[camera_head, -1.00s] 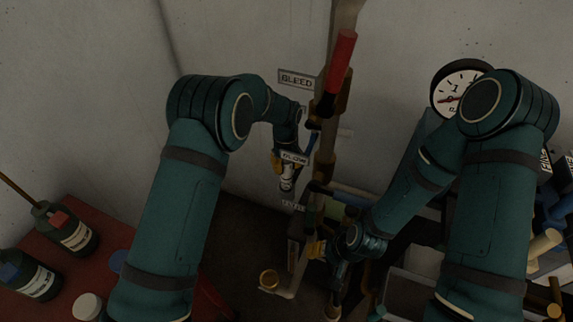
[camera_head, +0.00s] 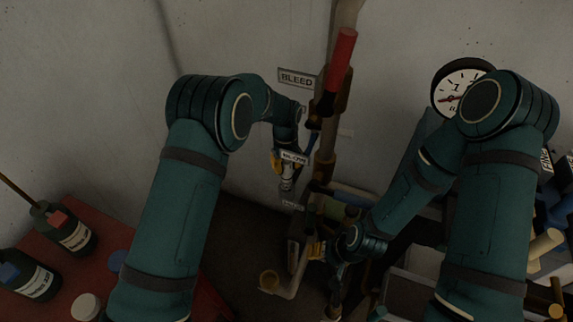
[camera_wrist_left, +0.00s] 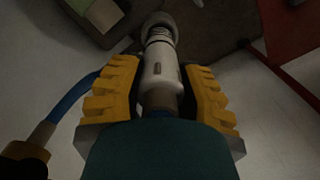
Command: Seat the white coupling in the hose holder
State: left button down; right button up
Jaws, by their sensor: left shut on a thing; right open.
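My left gripper (camera_head: 281,166) is shut on the white coupling (camera_head: 287,183), which points downward beside the brown vertical pipe. In the left wrist view the coupling (camera_wrist_left: 156,75) lies between the yellow fingers, with a grey ribbed part and rounded end beyond it. I cannot pick out the hose holder with certainty; a small plate (camera_head: 292,205) shows just below the coupling. My right gripper (camera_head: 318,250) is open, low beside the pipework, and partly hidden by its own wrist.
The brown pipe (camera_head: 322,168) with a red-handled lever (camera_head: 340,62) stands close right of the left gripper. A BLEED sign (camera_head: 297,79) is above. A red table (camera_head: 75,262) with bottles is at left. A blue hose (camera_wrist_left: 72,100) shows in the left wrist view.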

aim_at(287, 177)
pick_arm(q)
jog(key=shift+f+b, duration=1.85)
jog(key=shift+f, duration=0.95)
jog(key=c, duration=0.6)
grip_release()
jog(key=shift+r, duration=0.1)
jog(key=r, duration=1.2)
jog(key=shift+w+a, duration=0.1)
jog(key=shift+w, duration=0.1)
